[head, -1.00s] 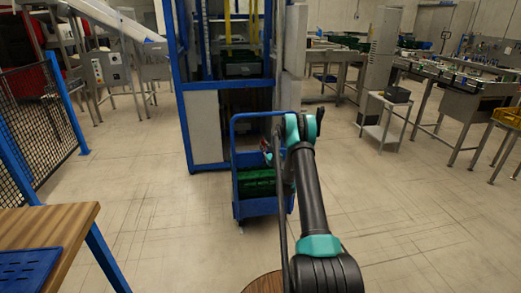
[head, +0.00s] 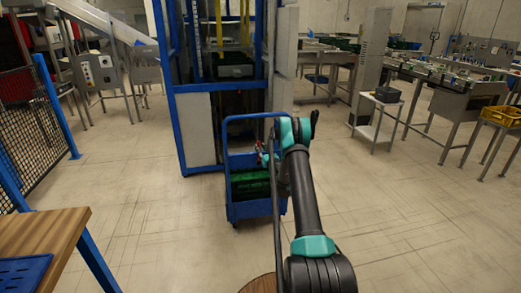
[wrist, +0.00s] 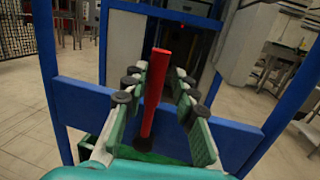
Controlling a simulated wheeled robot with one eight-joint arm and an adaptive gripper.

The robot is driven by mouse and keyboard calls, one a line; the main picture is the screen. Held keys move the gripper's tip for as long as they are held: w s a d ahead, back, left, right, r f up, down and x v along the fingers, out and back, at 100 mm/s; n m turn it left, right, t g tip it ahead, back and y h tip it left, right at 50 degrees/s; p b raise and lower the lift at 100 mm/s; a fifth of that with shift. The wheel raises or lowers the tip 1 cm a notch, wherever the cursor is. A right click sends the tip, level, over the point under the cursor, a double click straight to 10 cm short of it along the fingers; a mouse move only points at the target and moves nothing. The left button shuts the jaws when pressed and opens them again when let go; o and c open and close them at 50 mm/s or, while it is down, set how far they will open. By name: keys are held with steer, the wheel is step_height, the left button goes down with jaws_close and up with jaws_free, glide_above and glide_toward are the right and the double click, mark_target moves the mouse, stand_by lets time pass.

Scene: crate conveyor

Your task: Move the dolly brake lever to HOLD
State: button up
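The blue dolly (head: 229,190) stands ahead of me, with a green crate (head: 250,186) in it. The brake lever (wrist: 155,95) is a red bar with a dark base, standing nearly upright in the wrist view. My gripper (wrist: 160,78) is open, with one green finger on each side of the lever. I see a gap between the lever and the right finger; the lever looks close to the left finger, and I cannot tell if they touch. In the head view my gripper (head: 266,158) is small and partly hidden by my arm at the dolly. No HOLD marking is readable.
A blue-framed machine (head: 160,95) stands right behind the dolly. A wooden table (head: 45,235) with a blue tray (head: 22,270) is at the near left, beside a black mesh fence (head: 28,135). A small cart (head: 378,125) stands at the right. The floor right of the dolly is clear.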

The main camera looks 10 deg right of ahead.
steer(key=shift+o, duration=0.7)
steer(key=shift+a, duration=0.1)
steer(key=v, duration=0.7)
steer(key=shift+s, duration=0.25)
